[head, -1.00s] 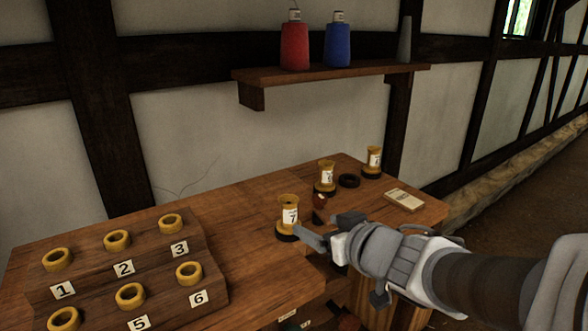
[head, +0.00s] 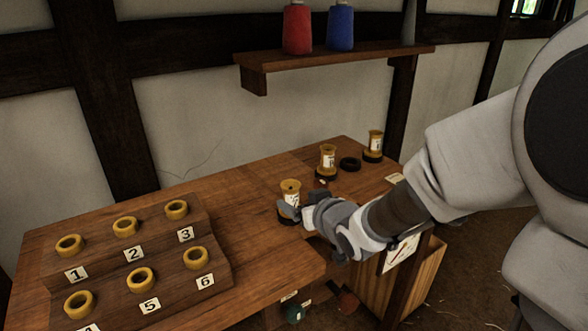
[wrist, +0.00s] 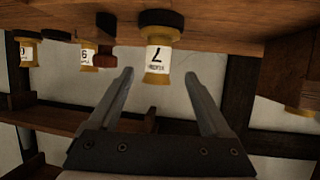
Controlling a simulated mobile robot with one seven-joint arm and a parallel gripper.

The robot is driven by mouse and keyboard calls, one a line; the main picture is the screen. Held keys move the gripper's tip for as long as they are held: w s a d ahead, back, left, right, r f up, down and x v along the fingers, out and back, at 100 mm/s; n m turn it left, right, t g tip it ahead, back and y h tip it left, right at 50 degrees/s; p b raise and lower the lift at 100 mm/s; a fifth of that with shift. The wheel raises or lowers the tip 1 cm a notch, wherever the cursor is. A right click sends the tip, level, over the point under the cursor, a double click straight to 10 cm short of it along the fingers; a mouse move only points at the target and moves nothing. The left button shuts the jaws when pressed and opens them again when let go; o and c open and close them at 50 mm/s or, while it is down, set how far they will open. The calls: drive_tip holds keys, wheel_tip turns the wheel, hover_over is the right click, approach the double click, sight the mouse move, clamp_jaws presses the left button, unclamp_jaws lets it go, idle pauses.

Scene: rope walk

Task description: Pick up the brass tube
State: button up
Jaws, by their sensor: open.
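A brass tube with a white label reading 7 (head: 290,187) stands upright in a dark round base on the wooden bench. In the wrist view, where the scene appears upside down, the tube (wrist: 156,78) lies between and just beyond my fingertips. My gripper (wrist: 159,75) is open and empty, with a gap on both sides of the tube. Two similar labelled brass tubes, one in the middle (head: 327,158) and one farther right (head: 375,142), stand behind.
An empty dark ring (head: 350,164) lies between the two rear tubes. A stepped wooden rack (head: 215,235) with numbered brass rings stands at the left. A wall shelf (head: 340,58) holds red and blue thread cones. Bare bench top lies between the rack and tube 7.

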sight(294, 196)
drive_tip(key=b+x, duration=0.2)
drive_tip(key=x, duration=0.4)
drive_tip(key=shift+w+f, duration=0.1)
drive_tip(key=shift+w, duration=0.2)
clamp_jaws()
